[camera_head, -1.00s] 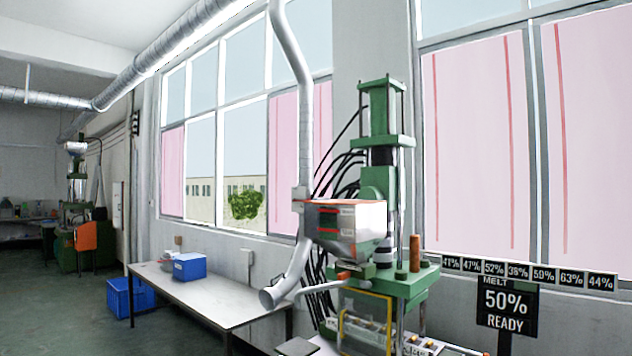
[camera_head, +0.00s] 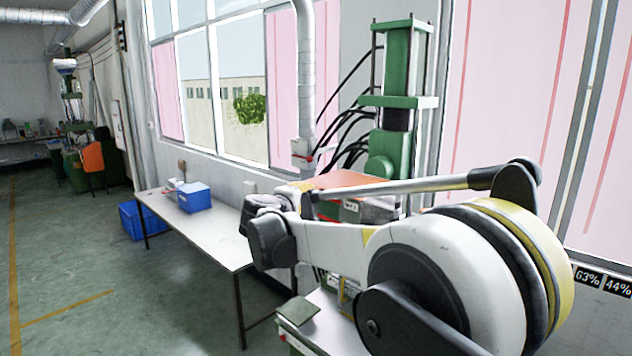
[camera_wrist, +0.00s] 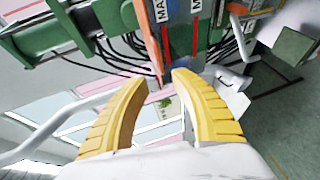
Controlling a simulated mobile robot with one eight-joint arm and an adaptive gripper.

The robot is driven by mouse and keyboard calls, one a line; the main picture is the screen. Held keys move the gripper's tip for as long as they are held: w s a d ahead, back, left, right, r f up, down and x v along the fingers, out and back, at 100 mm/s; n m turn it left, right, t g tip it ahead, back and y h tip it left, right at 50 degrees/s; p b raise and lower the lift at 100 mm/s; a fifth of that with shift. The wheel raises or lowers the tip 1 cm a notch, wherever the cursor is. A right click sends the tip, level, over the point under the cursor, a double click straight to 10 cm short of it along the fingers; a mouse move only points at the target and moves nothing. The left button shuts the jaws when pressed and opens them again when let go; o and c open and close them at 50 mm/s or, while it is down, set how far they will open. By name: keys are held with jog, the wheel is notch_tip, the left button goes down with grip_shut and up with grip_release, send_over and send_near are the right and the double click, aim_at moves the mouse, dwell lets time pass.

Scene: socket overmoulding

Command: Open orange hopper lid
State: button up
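The orange hopper lid (camera_head: 345,180) shows as a flat panel on top of the hopper, partly hidden behind my white arm in the head view. It looks closed. In the wrist view the hopper wall (camera_wrist: 185,40) has "MAX" labels and red stripes, and the lid (camera_wrist: 149,40) shows as an orange strip along its left side. My gripper (camera_wrist: 163,86) has its two yellow fingers apart with nothing held between them. The strip's lower end lies just beyond the fingertips; I cannot tell whether they touch it. The head view mostly hides my gripper behind the arm.
The green press (camera_head: 400,110) with black hoses stands behind the hopper. A silver duct (camera_head: 305,80) runs down by the window. A white table (camera_head: 215,230) with a blue box (camera_head: 194,198) stands at left.

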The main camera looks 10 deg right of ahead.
jog(key=p+x, duration=0.1)
jog(key=x, duration=0.9)
jog(key=shift+f+p, duration=0.2)
jog(key=shift+p, duration=0.15)
jog(key=shift+s, duration=0.1)
grip_shut()
